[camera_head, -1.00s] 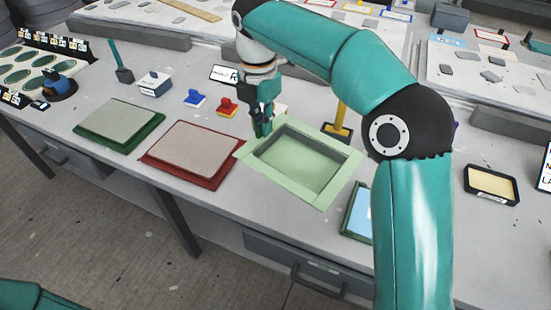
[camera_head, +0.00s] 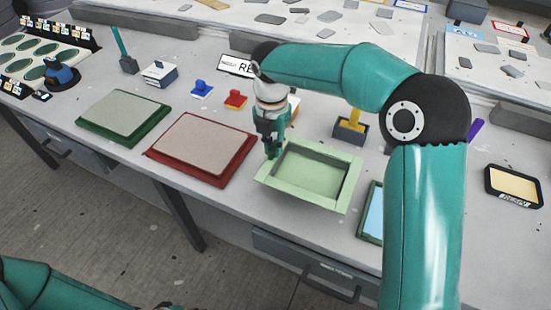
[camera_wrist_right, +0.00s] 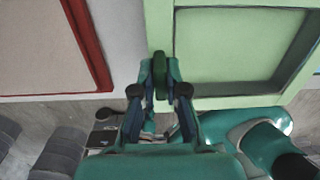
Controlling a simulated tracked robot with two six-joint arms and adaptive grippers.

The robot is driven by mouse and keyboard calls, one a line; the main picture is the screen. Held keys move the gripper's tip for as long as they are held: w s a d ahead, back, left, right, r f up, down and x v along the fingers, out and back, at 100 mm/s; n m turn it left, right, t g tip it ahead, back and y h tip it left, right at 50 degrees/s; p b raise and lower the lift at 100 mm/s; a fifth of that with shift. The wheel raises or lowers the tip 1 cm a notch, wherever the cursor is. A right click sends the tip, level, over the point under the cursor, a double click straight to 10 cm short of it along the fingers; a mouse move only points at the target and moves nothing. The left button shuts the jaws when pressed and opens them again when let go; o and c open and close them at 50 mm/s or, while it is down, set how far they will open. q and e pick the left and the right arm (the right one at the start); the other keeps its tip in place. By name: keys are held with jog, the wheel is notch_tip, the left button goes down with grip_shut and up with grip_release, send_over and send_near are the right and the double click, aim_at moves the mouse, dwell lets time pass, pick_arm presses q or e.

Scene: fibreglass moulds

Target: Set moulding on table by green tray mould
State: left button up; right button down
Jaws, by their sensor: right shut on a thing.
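The moulding (camera_head: 350,195) is a pale green, shallow rectangular tray with a wide flat rim. My right gripper (camera_head: 271,152) is shut on its left rim and holds it near the front of the table; its exact height is unclear. In the right wrist view the fingertips (camera_wrist_right: 160,75) meet the moulding's rim (camera_wrist_right: 190,50). The green tray mould (camera_head: 123,118), dark green with a beige top, lies at the left on the grey table (camera_head: 205,215). My left forearm shows at the bottom left; its gripper is not clearly seen.
A red tray mould (camera_head: 205,148) lies between the green mould and the moulding. It also shows in the right wrist view (camera_wrist_right: 90,45). A blue-topped tray (camera_head: 370,212) lies to the right. Small blue (camera_head: 202,89) and red (camera_head: 236,99) handled blocks stand behind. Bare table surrounds the green mould.

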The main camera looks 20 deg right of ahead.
aim_at(273, 159)
jog(key=shift+f, duration=2.4)
jog(key=c, duration=1.2)
grip_release()
notch_tip(273, 159, up, 12)
jog(key=shift+w+a+r+p, duration=0.1)
jog(key=shift+p, duration=0.3)
